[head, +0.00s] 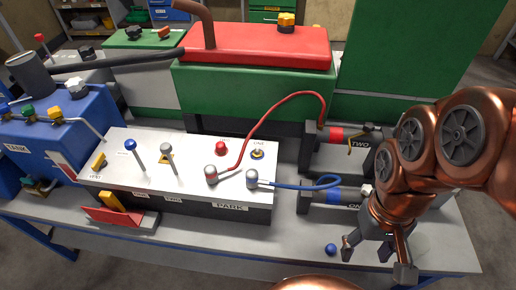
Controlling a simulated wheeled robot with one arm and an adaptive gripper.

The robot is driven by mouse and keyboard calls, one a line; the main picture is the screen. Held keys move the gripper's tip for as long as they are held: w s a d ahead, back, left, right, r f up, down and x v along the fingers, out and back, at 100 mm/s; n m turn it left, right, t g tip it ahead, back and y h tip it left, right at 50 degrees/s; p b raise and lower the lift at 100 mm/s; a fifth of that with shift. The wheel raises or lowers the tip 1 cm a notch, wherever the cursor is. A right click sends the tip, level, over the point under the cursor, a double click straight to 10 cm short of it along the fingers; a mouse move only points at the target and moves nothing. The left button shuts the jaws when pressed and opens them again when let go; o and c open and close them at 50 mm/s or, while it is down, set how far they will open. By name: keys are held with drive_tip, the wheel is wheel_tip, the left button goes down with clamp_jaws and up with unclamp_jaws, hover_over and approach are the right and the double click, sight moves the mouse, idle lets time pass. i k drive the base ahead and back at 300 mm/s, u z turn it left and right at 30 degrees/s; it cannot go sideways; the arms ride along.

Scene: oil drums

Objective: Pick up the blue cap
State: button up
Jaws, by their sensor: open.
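A small round blue thing, which looks like the blue cap (331,249), lies on the light grey table (285,250) near its front edge. My gripper (375,260) is just to the right of it in the picture, pointing down. Its dark fingers are spread and hold nothing that I can see. I see a gap between the cap and the nearest finger. The gripper's height above the table is hard to tell.
A white-topped panel (130,180) with levers and red and blue hoses stands left of the cap. Two dark cylinders marked ONE (318,198) and TWO (310,137) lie behind. A blue tank (85,125) is at left, a green machine (240,85) at back. The front table strip is mostly clear.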

sight(331, 249)
drive_tip(key=z, duration=2.15)
drive_tip(key=k, duration=1.45)
drive_tip(key=u, duration=2.05)
